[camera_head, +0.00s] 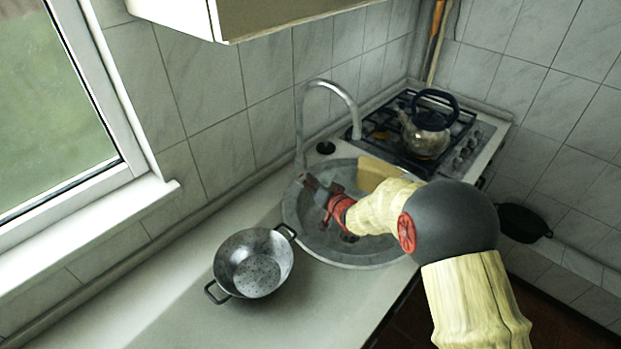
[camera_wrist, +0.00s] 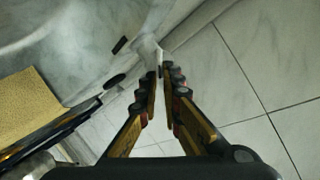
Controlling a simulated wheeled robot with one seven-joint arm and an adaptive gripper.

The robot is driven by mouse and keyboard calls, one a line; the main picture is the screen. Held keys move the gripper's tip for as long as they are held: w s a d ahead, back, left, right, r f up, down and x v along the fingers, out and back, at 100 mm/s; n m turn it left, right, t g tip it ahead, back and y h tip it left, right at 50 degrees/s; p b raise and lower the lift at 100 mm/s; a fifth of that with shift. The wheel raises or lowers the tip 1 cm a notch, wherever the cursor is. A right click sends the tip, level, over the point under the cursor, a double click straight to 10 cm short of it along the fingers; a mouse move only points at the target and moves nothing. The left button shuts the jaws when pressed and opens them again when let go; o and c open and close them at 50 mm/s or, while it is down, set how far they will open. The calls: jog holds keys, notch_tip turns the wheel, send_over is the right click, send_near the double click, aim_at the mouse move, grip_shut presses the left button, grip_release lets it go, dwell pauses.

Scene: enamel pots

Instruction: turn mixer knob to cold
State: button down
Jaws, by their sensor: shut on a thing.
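The metal mixer tap (camera_head: 299,125) stands at the back edge of the round grey sink (camera_head: 372,252), its tall spout arching to the right. My gripper (camera_head: 304,180) reaches to the tap's base from the right, over the sink. In the wrist view my gripper (camera_wrist: 166,72) has its two fingers closed close together on the mixer knob, which lies at their tips and is mostly hidden. A pale part of the mixer (camera_wrist: 148,50) shows just beyond the fingertips. The knob's exact angle cannot be told.
A metal colander (camera_head: 253,263) stands on the counter left of the sink. A yellowish block (camera_head: 374,173) is at the sink's right rear.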

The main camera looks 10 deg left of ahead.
jog(key=shift+d+f+m+p, duration=0.1)
jog(key=shift+d+m+p, duration=0.05)
jog(key=shift+m+p, duration=0.3)
jog(key=shift+f+y, duration=0.1)
jog(key=shift+y, duration=0.2)
jog(key=c, duration=2)
grip_release()
jog(key=shift+w, duration=0.1)
jog(key=v, duration=1.2)
